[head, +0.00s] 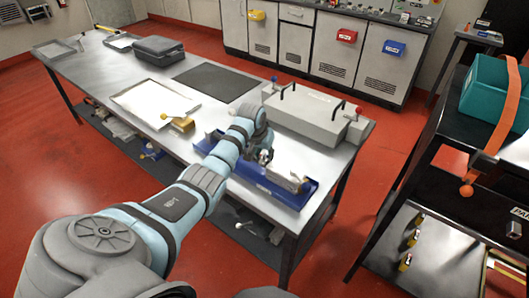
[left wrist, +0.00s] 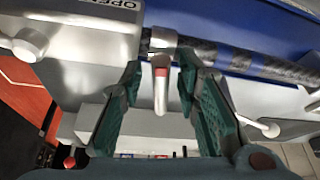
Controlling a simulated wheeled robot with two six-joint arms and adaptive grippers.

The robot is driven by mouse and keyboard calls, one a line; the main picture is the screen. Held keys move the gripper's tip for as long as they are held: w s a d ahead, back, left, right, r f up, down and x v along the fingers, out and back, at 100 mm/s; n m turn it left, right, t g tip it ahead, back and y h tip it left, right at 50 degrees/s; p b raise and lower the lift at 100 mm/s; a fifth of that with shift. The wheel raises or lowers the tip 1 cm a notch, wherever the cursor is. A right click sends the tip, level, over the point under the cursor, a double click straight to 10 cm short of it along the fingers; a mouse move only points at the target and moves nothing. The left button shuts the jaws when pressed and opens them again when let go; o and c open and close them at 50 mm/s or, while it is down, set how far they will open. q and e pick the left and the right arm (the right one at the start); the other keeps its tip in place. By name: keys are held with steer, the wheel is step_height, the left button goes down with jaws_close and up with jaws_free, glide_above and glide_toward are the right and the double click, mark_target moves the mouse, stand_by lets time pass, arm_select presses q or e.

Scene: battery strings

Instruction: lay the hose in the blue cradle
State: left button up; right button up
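The blue cradle (head: 240,174) is a long tray along the near edge of the metal table; its blue surface (left wrist: 240,22) fills the upper right of the left wrist view. A dark, mottled hose with bluish bands (left wrist: 241,62) runs along it, with a metal end fitting (left wrist: 160,38) at its left. My left gripper (head: 264,154) is above the cradle. In the left wrist view its teal fingers (left wrist: 158,75) are apart, with a silver lever with a red band (left wrist: 160,88) showing between them. Contact cannot be told. My right gripper is out of view.
A grey case with black handles (head: 305,112) stands behind the cradle. A grey block marked OPEN (left wrist: 85,45) is left of the fingers. A black mat (head: 217,82) and white tray (head: 150,103) lie farther left. A teal bin (head: 490,95) stands on a shelf at right.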

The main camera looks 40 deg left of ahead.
arm_select(q)
steer(key=p+v, duration=0.3)
steer(key=v, duration=0.9)
